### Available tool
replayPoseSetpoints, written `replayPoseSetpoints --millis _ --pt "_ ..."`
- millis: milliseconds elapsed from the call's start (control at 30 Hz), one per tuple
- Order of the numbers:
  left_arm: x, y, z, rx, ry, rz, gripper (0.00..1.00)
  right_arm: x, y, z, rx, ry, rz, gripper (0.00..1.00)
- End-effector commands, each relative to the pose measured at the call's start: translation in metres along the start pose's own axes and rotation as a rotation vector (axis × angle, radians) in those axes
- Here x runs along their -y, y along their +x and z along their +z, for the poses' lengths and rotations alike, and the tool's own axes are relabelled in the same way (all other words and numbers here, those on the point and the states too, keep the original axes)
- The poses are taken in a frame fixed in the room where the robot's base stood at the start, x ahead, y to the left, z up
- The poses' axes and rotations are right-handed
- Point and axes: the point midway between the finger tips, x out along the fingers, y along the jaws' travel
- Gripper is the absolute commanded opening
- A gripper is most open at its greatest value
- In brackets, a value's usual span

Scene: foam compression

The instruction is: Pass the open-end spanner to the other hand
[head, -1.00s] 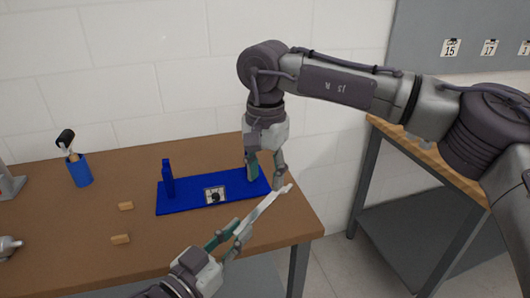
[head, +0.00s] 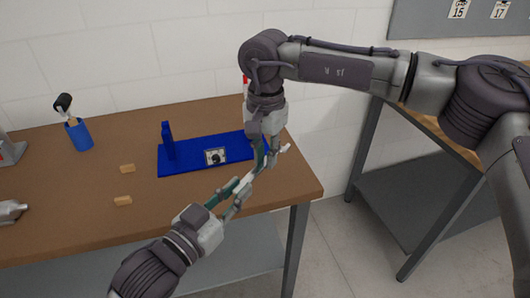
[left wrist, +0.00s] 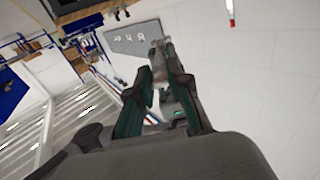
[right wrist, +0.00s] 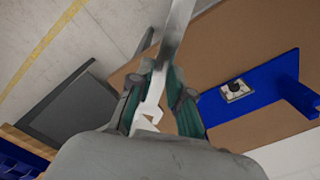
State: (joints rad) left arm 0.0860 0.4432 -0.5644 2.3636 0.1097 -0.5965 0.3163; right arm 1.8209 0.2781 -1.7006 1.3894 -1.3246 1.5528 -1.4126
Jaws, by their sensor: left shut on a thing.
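The open-end spanner is a light grey metal bar (head: 245,181), tilted in the air over the table's front right part. My left gripper (head: 228,196) is shut on its lower end. My right gripper (head: 266,158) comes down from above, its fingers around the spanner's upper part. In the right wrist view the spanner (right wrist: 177,35) runs between the fingers (right wrist: 163,85), with an open jaw end close to the palm. Whether those fingers press on it I cannot tell. In the left wrist view my left fingers (left wrist: 160,75) show, with the spanner largely hidden between them.
A blue base with an upright post (head: 188,160) lies behind the spanner on the brown table (head: 75,190). Two small wooden blocks (head: 123,201) and a blue holder with a tool (head: 80,133) stand left. A second table (head: 440,158) is at the right, past a floor gap.

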Motion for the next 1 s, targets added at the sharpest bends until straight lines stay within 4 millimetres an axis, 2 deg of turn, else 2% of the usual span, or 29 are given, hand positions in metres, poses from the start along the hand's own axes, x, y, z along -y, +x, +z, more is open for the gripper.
replayPoseSetpoints --millis 133,167,300,667,767,1000 --pt "-0.003 0.0 -0.001 -0.003 -0.004 0.007 0.0 0.002 -0.001 0.001 0.0 0.0 -0.006 0.0" --pt "-0.003 0.0 -0.001 -0.003 -0.004 0.007 0.23 0.002 -0.001 0.001 0.0 0.0 -0.006 0.0" --pt "-0.003 0.0 -0.001 -0.002 -0.004 0.007 0.46 0.002 -0.001 0.001 0.0 0.0 -0.006 0.0" --pt "-0.002 0.0 -0.004 -0.003 -0.003 0.005 0.47 0.001 -0.001 0.0 0.0 0.0 -0.004 0.0" --pt "-0.002 0.0 -0.016 -0.007 -0.001 0.005 0.47 0.001 -0.001 0.0 0.0 0.0 -0.004 0.0" --pt "-0.001 0.0 -0.063 -0.01 0.001 0.006 0.47 0.001 -0.001 0.0 0.0 0.0 -0.004 0.0"
